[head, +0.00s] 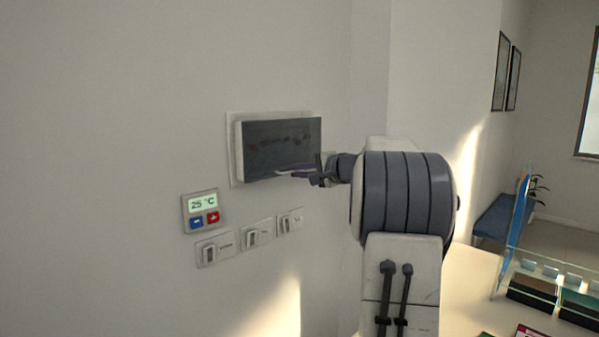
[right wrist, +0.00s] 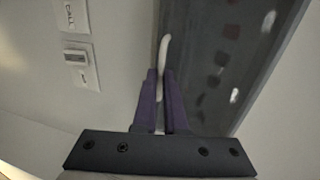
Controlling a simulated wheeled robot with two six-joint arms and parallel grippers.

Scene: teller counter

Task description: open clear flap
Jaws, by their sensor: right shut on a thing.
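The clear flap (head: 282,146), dark and see-through, covers the front of a pale box on the wall. It looks closed or nearly so. My right gripper (head: 305,173) is at its lower edge, towards the right. In the right wrist view, the flap (right wrist: 218,75) fills the upper right. There the purple fingers of my right gripper (right wrist: 161,75) are shut on a thin white strip (right wrist: 164,48) along the flap's edge. The strip seems to be the flap's lip; its lower part is hidden between the fingers. My left gripper is not in view.
A thermostat (head: 201,209) reading 25 °C and three wall switches (head: 258,233) sit below the box. One switch (right wrist: 76,57) shows in the right wrist view. A counter (head: 470,290) with trays is at the lower right. The wall left of the box is bare.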

